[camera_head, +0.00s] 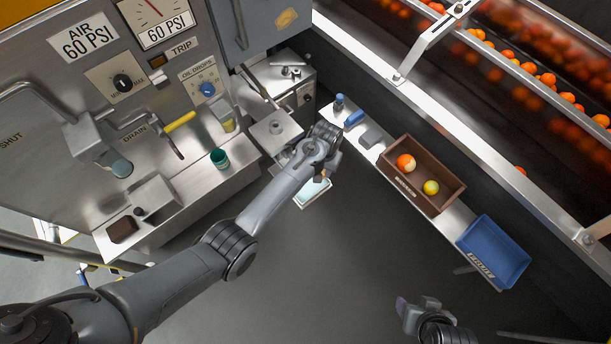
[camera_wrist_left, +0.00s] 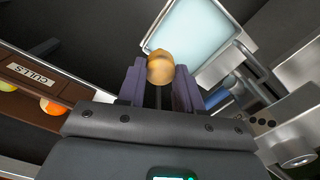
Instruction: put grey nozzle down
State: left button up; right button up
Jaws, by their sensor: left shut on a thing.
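My left gripper (camera_head: 324,172) is over the pale-blue tray (camera_head: 303,199) beside the machine's small shelf. In the left wrist view its two purple fingers (camera_wrist_left: 160,88) are shut on a rounded orange-tan piece (camera_wrist_left: 160,68); the same tray (camera_wrist_left: 200,42) lies beyond it. I cannot make out a grey nozzle in the fingers; the arm hides most of the held thing in the head view. A small grey block (camera_head: 371,138) lies on the narrow ledge. My right gripper (camera_head: 415,308) is at the bottom right, away from everything, and its opening is unclear.
A brown culls box (camera_head: 440,207) with an orange and a yellow fruit and a blue bin (camera_head: 494,252) stand along the ledge. A blue item (camera_head: 354,118) lies near the ledge's far end. A green cup (camera_head: 219,158) stands on the machine's counter. The floor between is open.

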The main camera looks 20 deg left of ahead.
pick_arm(q)
jog(key=a+f+b, duration=0.1)
jog(key=a+f, duration=0.1)
jog(key=a+f+b, duration=0.1)
jog(key=f, duration=0.2)
jog(key=a+f+b, duration=0.2)
jog(key=shift+s+a+f, duration=0.25)
jog(key=shift+s+a, duration=0.05)
jog(key=shift+r, duration=0.1)
jog(key=o, duration=0.3)
jog(key=shift+f, duration=0.2)
jog(key=o, duration=0.5)
jog(key=shift+r, duration=0.15)
